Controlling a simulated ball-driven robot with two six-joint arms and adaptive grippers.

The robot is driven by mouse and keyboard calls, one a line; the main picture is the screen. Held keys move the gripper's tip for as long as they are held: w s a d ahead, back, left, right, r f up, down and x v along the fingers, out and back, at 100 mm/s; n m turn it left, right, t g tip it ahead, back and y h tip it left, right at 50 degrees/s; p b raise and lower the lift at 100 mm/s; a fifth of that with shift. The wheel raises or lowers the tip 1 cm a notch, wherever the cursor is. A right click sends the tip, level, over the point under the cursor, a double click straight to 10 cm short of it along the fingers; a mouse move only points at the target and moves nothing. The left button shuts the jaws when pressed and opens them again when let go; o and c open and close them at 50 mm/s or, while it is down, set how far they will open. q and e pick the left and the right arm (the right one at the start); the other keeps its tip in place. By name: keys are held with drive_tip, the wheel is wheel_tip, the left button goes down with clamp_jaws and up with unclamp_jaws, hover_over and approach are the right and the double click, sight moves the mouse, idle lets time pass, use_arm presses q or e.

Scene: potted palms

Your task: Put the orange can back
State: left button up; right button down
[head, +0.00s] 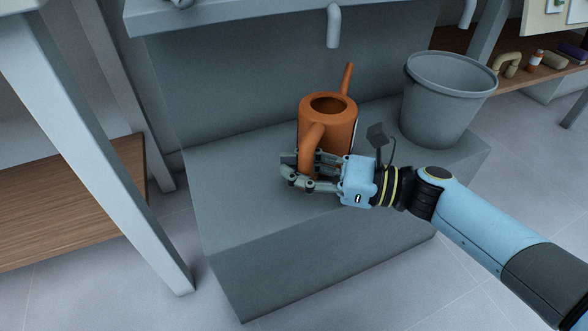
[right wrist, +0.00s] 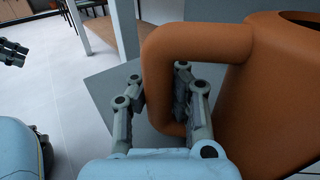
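The orange can (head: 335,126) is a watering can with a spout pointing up to the right and a looped handle on its near left side. It is upright over the grey stepped block (head: 235,205); I cannot tell whether its base touches. My right gripper (head: 296,172) has its fingers on both sides of the handle, closed in on it. In the right wrist view the orange can's handle (right wrist: 190,45) passes between the fingers of my right gripper (right wrist: 160,85). Grey fingers of my left gripper (right wrist: 12,50) show at the left edge there, cut off.
A grey bucket (head: 437,110) stands on the block right of the can. A grey tap spout (head: 333,28) hangs above and behind the can. A table leg (head: 110,160) and wooden shelf (head: 70,205) are at left. A shelf with small items (head: 508,65) is at right.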

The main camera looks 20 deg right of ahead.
drive_tip(key=c, duration=2)
unclamp_jaws()
drive_tip(key=shift+f, duration=0.15)
drive_tip(key=shift+c, duration=0.2)
drive_tip(key=o, duration=0.6)
drive_tip(key=shift+c, duration=0.2)
